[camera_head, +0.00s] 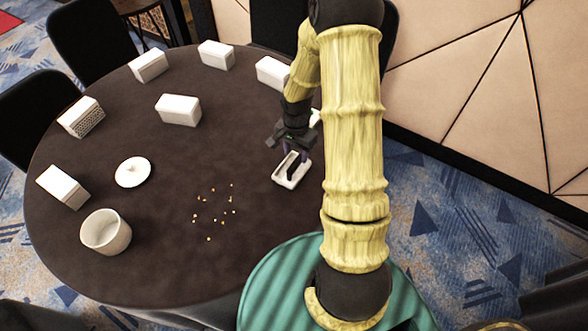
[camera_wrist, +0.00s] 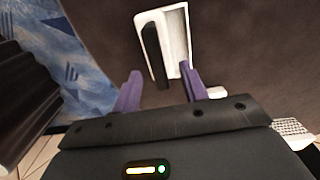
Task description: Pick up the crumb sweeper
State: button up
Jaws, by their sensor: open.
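The crumb sweeper (camera_head: 290,183) is a small white tray-like piece with a dark bar along it. It lies on the dark round table near its right edge. It also shows in the wrist view (camera_wrist: 178,27), at the top, with the dark bar on its left side. My gripper (camera_head: 293,151) is over the sweeper in the head view. In the wrist view my gripper (camera_wrist: 160,74) has its two purple fingers apart with nothing held between them. The sweeper is just beyond the fingertips, and the right fingertip overlaps its lower end. I cannot tell whether they touch.
Crumbs (camera_head: 214,207) lie scattered left of the sweeper. A white bowl (camera_head: 106,232), a white lid (camera_head: 133,172) and several white blocks (camera_head: 178,110) stand on the table (camera_head: 140,270). Dark chairs surround it. The tabletop between crumbs and sweeper is clear.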

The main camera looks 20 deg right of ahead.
aim_at(297, 161)
jog(key=shift+s+f+p, duration=0.2)
jog(key=shift+f+p, duration=0.1)
jog(key=shift+f, duration=2.3)
grip_shut()
